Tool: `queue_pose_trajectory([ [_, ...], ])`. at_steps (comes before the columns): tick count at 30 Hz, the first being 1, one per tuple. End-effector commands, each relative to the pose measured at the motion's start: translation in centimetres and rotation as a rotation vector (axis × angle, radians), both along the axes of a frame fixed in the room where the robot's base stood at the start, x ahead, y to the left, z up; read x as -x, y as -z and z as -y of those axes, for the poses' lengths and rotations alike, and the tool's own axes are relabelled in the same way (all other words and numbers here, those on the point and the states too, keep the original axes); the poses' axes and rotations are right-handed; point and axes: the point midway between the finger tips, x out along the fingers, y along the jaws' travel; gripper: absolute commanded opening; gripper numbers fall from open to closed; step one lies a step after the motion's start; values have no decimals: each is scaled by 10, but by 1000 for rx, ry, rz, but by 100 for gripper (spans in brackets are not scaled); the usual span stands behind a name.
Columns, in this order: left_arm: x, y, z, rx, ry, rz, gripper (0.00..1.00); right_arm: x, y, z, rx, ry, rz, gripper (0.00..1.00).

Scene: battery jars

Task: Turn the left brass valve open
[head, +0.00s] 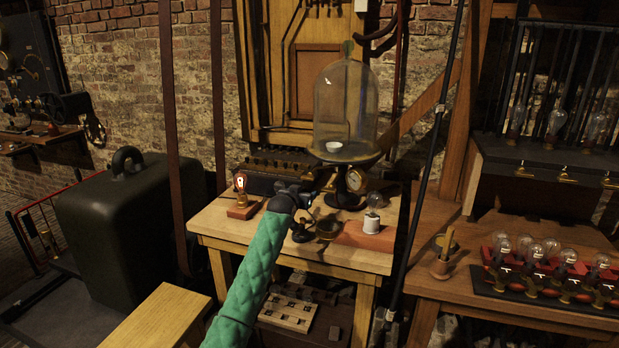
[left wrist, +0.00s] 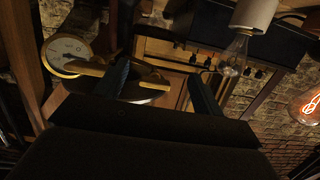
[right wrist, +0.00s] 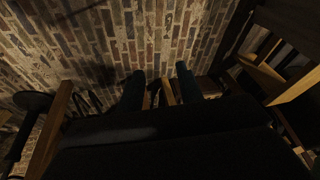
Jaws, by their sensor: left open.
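My left gripper (head: 310,191) is over the wooden table, in front of the bell jar stand. In the left wrist view its two dark fingers (left wrist: 160,85) are apart. A brass bar with a round brass piece (left wrist: 140,88) shows beyond and partly between the fingers, next to a white-faced brass gauge (left wrist: 68,53). I cannot tell whether this brass part is the left valve, or whether a finger touches it. The gauge also shows in the head view (head: 356,180). My right gripper (right wrist: 160,88) has its fingers apart, facing a brick wall; it is not in the head view.
A glass bell jar (head: 345,105) stands above the table (head: 218,222). A lit bulb on a base (head: 240,190) is left of my gripper, a white cylinder (head: 371,223) to its right. A red rack of bulbs (head: 550,271) is at the right. A dark case (head: 120,235) stands left.

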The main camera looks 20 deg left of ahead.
Motion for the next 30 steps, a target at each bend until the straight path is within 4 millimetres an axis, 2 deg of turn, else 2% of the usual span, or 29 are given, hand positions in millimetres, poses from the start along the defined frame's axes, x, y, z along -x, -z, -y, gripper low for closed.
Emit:
queue_pose_trajectory([
  [6, -8, -22, -1, 21, 3, 166, 69, -4, -1, -2, -10, 5, 23, 36],
  [14, -17, -32, 0, 22, 4, 212, 69, -5, -5, 0, -7, 8, 23, 36],
  [24, -62, -33, 2, 22, 4, 210, 69, 0, -17, 11, 18, 17, -6, 36],
  [30, -79, -32, 2, 22, 4, 211, 69, 2, -21, 15, 27, 20, -16, 36],
])
